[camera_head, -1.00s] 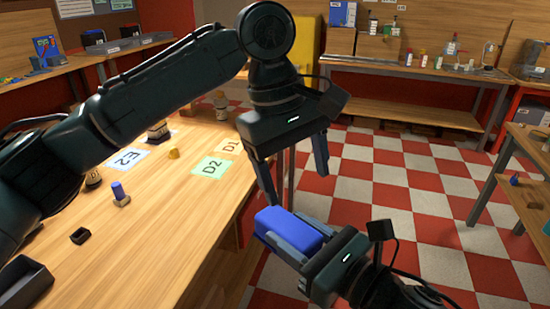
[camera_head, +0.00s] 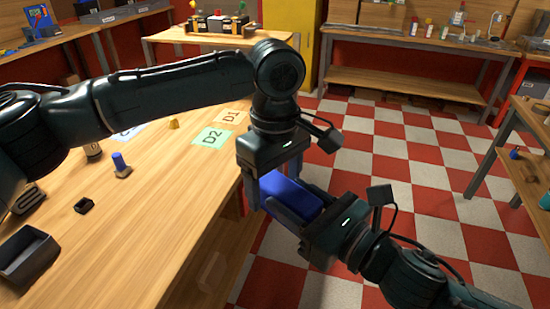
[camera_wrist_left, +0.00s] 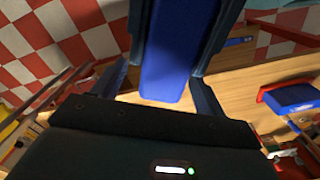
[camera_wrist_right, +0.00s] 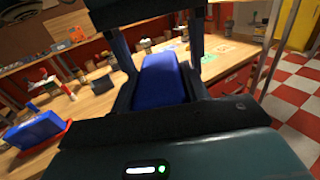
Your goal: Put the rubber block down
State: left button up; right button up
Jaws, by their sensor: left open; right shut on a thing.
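The rubber block appears to be the blue block (camera_head: 288,192). My right gripper (camera_head: 281,196) is shut on it and holds it in the air beside the table's right edge. My left gripper (camera_head: 272,188) is open and close above the block, with its fingers on either side. The block also shows between the fingers in the left wrist view (camera_wrist_left: 176,55) and the right wrist view (camera_wrist_right: 160,80). Whether the left fingers touch it cannot be told. Parts of the block are hidden by both grippers.
The wooden table (camera_head: 170,240) carries a green D2 card (camera_head: 213,138), a D1 card (camera_head: 231,117), a blue-topped peg (camera_head: 120,165), a small black box (camera_head: 84,205) and a dark tray (camera_head: 28,254). The table's right front is clear. Checkered floor (camera_head: 420,170) lies to the right.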

pick_arm(q)
jog(key=shift+f, duration=0.65)
jog(key=shift+c, duration=0.4)
jog(key=c, duration=1.1)
jog(key=shift+c, duration=0.2)
pick_arm(e)
jog(key=o, duration=1.1)
jog(key=shift+c, duration=0.2)
